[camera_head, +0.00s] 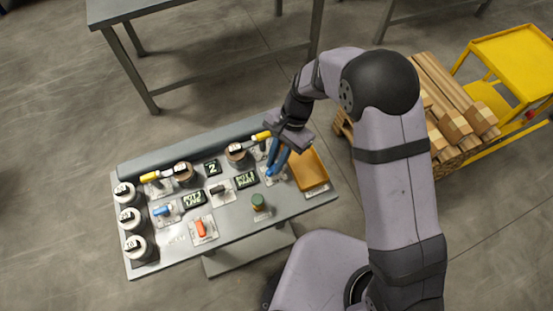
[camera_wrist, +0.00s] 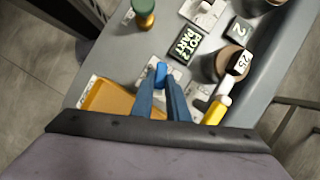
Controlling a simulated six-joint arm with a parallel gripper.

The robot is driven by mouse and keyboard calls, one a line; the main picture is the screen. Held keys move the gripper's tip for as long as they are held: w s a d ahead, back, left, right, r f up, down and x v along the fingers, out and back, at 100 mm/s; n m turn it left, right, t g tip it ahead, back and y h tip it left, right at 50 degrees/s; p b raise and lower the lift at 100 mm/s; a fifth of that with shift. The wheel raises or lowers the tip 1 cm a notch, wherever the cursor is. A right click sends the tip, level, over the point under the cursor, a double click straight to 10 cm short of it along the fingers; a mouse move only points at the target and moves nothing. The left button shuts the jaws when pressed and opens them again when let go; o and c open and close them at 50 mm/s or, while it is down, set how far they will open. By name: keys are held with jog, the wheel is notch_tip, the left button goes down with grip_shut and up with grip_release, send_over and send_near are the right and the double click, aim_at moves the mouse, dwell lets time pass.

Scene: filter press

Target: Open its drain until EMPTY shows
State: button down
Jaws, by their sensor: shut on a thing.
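My gripper (camera_head: 277,171) is shut on a blue drain handle (camera_wrist: 161,72) at the right end of the grey bench; it also shows in the wrist view (camera_wrist: 161,88). The handle is mostly hidden by my fingers in the head view. A dark sign (camera_wrist: 184,45) beside it reads POT 2 PART in the wrist view; it is also in the head view (camera_head: 246,180). A brown pot (camera_head: 237,153) stands behind that sign. A second blue handle (camera_head: 162,210) is at the left of the bench, near another pot sign (camera_head: 194,199) whose lower word is unclear.
An orange tray (camera_head: 311,177) lies right of my gripper. Yellow handles (camera_head: 150,176) sit by the pots, with one (camera_wrist: 214,112) close beside my fingers. A green-topped knob (camera_head: 258,201), a red handle (camera_head: 201,227) and numbered white jars (camera_head: 130,218) are also on the bench.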

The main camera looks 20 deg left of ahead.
jog(key=n+h, duration=0.1)
jog(key=n, duration=0.3)
jog(key=n+h, duration=0.1)
jog(key=n, duration=0.1)
jog(key=shift+a+n+h, duration=0.3)
jog(key=shift+a, duration=0.05)
jog(key=n, duration=0.2)
jog(key=n+h, duration=0.1)
jog(key=n, duration=0.1)
jog(key=n+t+h, duration=0.1)
jog(key=n, duration=0.1)
jog(key=shift+s+a+n, duration=0.1)
jog(key=shift+a+n, duration=0.15)
jog(key=shift+n, duration=0.05)
jog(key=c, duration=1.7)
grip_release()
jog(key=shift+r, duration=0.1)
jog(key=shift+b+v, duration=1)
jog(key=shift+v, duration=2.6)
